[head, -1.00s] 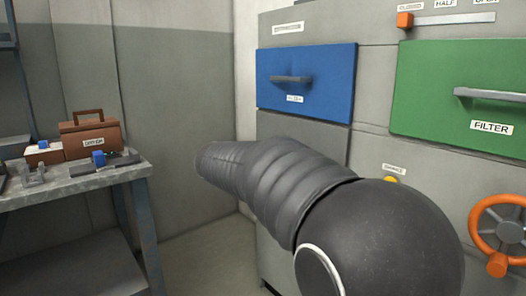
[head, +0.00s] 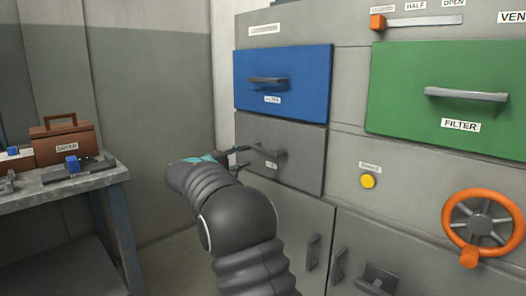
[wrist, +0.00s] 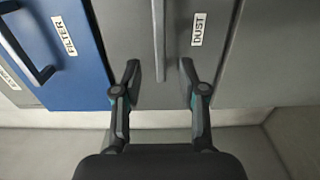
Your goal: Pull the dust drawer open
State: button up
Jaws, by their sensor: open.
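The dust drawer (head: 300,165) is a grey front below the blue drawer and looks flush with the cabinet. Its bar handle (head: 270,151) juts from the front. In the wrist view the drawer (wrist: 220,60) carries a DUST label (wrist: 198,28), and its handle (wrist: 159,40) runs down between my fingers. My gripper (head: 238,157) is open at the left end of the handle. In the wrist view my gripper (wrist: 160,68) has one fingertip on each side of the handle, with gaps. How deep the fingers reach around it is unclear.
The blue filter drawer (head: 305,84) is directly above, with its own handle (head: 269,80). A green filter panel (head: 415,75), a yellow button (head: 367,181) and an orange handwheel (head: 482,222) are to the right. A workbench (head: 60,188) with a brown toolbox (head: 66,143) stands left.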

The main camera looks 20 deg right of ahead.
aim_at(261, 151)
jog(key=p+x, duration=0.1)
jog(key=x, duration=0.8)
grip_shut()
